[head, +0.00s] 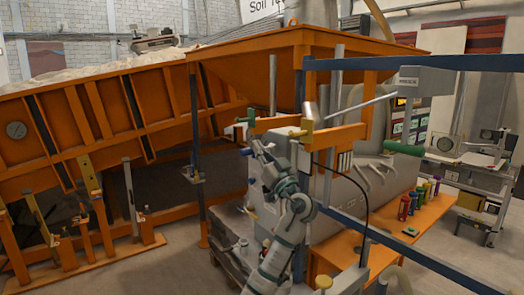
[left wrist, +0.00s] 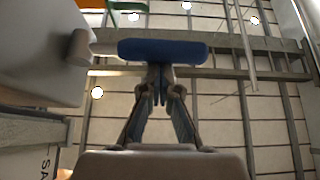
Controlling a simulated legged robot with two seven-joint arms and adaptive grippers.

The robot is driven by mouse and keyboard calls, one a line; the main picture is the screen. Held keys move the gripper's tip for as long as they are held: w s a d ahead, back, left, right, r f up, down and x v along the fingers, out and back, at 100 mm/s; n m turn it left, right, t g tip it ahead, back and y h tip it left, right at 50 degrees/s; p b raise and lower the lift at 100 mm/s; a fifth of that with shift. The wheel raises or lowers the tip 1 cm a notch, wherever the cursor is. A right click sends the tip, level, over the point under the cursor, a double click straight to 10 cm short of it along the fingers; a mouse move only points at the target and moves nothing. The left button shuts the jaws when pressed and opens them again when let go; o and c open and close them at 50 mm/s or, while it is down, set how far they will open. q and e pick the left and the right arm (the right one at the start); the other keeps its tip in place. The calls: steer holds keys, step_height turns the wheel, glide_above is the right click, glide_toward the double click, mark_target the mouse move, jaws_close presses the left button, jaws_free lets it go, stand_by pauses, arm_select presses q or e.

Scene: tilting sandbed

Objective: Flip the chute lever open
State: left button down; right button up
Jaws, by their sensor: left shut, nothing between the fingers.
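A lever with a blue grip (left wrist: 163,51) lies crosswise just beyond my left fingertips in the left wrist view. Its small blue end (head: 245,152) shows in the head view, below the orange hopper (head: 300,45). My left gripper (head: 257,147) reaches up to it from below, with its fingers together and nothing between them. In the left wrist view the fingertips (left wrist: 160,72) overlap the lower edge of the grip; I cannot tell if they touch it. A green handle (head: 404,148) sticks out to the right on the same frame. My right gripper is not in view.
Orange beams and grey posts surround my left arm. A large tilted orange sandbed (head: 100,105) fills the left. An orange bench (head: 385,240) with several coloured bottles stands at the right. A grey block (left wrist: 45,50) is close at the left in the wrist view.

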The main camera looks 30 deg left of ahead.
arm_select(q)
steer(key=shift+f+n+g+y+b, duration=0.55)
steer(key=shift+f+n+g, duration=1.2)
steer(key=shift+n, duration=0.55)
steer(key=shift+f, duration=0.25)
